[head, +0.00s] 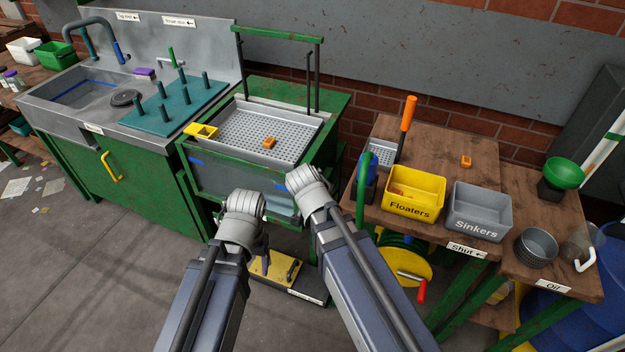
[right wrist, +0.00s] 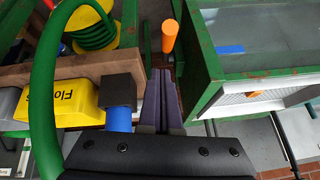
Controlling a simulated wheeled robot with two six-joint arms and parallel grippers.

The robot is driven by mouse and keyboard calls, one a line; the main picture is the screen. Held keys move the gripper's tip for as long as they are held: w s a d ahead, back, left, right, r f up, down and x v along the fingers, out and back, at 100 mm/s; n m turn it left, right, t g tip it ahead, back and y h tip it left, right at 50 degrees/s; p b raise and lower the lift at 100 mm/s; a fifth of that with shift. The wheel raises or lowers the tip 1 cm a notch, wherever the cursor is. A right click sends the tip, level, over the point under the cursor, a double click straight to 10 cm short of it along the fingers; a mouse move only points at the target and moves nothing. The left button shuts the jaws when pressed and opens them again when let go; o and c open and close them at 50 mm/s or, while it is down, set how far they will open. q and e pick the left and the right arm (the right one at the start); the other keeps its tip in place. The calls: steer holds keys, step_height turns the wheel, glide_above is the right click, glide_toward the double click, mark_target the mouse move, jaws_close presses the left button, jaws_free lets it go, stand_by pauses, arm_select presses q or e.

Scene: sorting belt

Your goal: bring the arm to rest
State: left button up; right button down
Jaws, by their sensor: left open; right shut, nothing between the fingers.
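My left arm comes in from the bottom of the head view, and its end with the left gripper (head: 246,206) is in front of the green tank stand; its fingers are hardly visible there. My right arm runs up beside it, and its rounded grey wrist (head: 308,182) is at the tank's front right corner. In the right wrist view, the right gripper (right wrist: 161,78) has its two dark fingers together with nothing between them. It is between the yellow Floaters bin (right wrist: 65,104) and the glass-sided tank (right wrist: 255,58).
The tank holds a perforated tray (head: 240,130) with an orange piece (head: 268,142). The Floaters bin (head: 413,208), the grey Sinkers bin (head: 478,222) and another orange piece (head: 466,161) are on the right bench. A green hoop (head: 362,185) and blue-black post stand close to my right wrist.

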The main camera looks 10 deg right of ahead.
steer(key=s+a+f+n+g+y, duration=0.1)
steer(key=s+a+n+g, duration=0.2)
steer(key=s+n, duration=0.3)
steer(key=s+a+f+n+g+y, duration=0.1)
steer(key=s+a+f+n+g, duration=0.1)
steer(key=s+a+n, duration=0.3)
steer(key=s+n, duration=0.1)
steer(key=s, duration=0.3)
steer(key=shift+s+f+g, duration=0.15)
steer(key=shift+g, duration=0.25)
